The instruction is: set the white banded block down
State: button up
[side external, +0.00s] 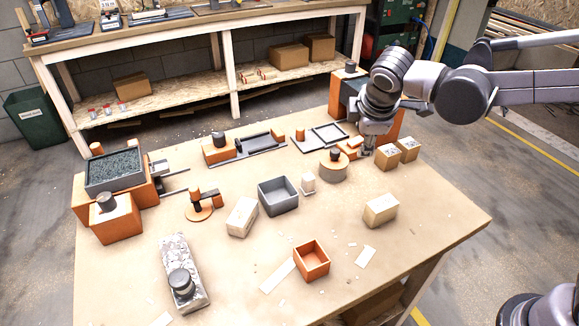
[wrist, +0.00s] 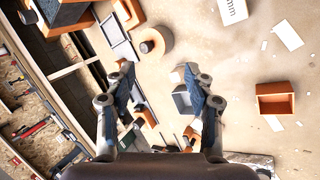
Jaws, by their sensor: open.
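My gripper (side external: 369,146) is open, with its fingers apart and nothing seen between their tips in the wrist view (wrist: 160,76). I cannot tell which is banded. The right block shows dark marks in the wrist view (wrist: 232,10).
A grey open box (side external: 278,196) and an orange open box (side external: 311,261) stand on the table (side external: 440,220). Two cardboard-coloured boxes (side external: 387,157) (side external: 408,149) sit right of my gripper. A flat grey tray (side external: 322,137) lies behind. The front right of the table is mostly clear.

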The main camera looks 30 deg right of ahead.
jog(key=w+a+f+n+h, duration=0.25)
jog(key=w+a+n, duration=0.3)
jog(key=a, duration=0.35)
jog(key=n+t+h, duration=0.2)
jog(key=n+t, duration=0.1)
jog(key=n, duration=0.3)
send_over(244, 207)
jog(key=s+d, duration=0.2)
notch_tip(244, 207, down, 9)
jog(key=a+f+n, duration=0.1)
jog(key=a, duration=0.1)
jog(key=s+a+f+n+h, duration=0.1)
jog(key=a+f, duration=0.1)
jog(key=s+a+f+n+t, duration=0.1)
jog(key=a+f, duration=0.1)
jog(key=shift+s+h, duration=0.25)
jog(key=shift+s+a+f+n, duration=0.2)
jog(key=shift+s+f+n, duration=0.05)
jog(key=shift+f, duration=0.15)
jog(key=shift+w+r+x, duration=0.1)
jog(key=shift+r+x, duration=0.05)
jog(key=shift+x, duration=1.7)
jog(key=shift+w+r+x, duration=0.1)
jog(key=shift+w+x, duration=0.05)
jog(key=shift+x, duration=1.7)
jog(key=c, duration=1.1)
